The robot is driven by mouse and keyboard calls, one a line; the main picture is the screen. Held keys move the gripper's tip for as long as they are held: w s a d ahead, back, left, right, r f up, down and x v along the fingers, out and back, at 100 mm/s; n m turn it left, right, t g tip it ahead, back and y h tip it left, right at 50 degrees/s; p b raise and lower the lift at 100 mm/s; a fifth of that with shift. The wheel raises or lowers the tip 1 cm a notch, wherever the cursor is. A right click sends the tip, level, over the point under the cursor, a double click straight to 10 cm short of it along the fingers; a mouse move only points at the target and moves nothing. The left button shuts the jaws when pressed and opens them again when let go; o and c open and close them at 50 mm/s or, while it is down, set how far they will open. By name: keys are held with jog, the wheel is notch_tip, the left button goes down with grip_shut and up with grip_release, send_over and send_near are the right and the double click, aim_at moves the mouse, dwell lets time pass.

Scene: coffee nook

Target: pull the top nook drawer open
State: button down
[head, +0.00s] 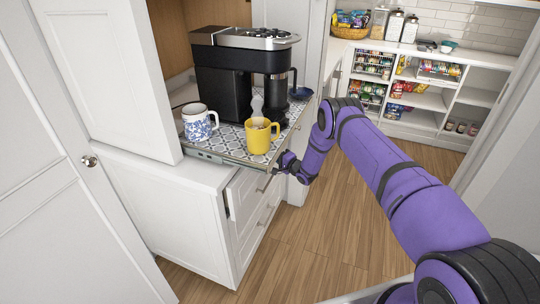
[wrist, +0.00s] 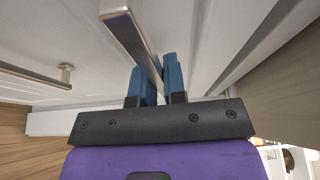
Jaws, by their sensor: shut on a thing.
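The top nook drawer (head: 243,190) is a white front under the patterned pull-out shelf. Its metal bar handle (head: 265,184) shows in the head view, and the bar (wrist: 132,35) runs up between my fingers in the wrist view. My gripper (head: 286,164) is at the far end of this handle. In the wrist view my gripper (wrist: 155,80) has its two blue fingers on either side of the bar, shut on it. A narrow dark gap shows at the drawer front's left edge; I cannot tell how far it stands out.
A yellow mug (head: 258,137), a blue-and-white mug (head: 197,123) and a coffee maker (head: 225,80) stand on the pull-out shelf (head: 228,145) above. A lower drawer handle (wrist: 45,75) sits nearby. Wooden floor (head: 330,225) in front is clear.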

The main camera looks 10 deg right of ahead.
jog(key=s+d, duration=1)
jog(key=d, duration=0.4)
jog(key=s+d, duration=1)
jog(key=d, duration=0.4)
jog(key=shift+s, duration=0.2)
jog(key=c, duration=1.2)
grip_release()
jog(key=v, duration=1.1)
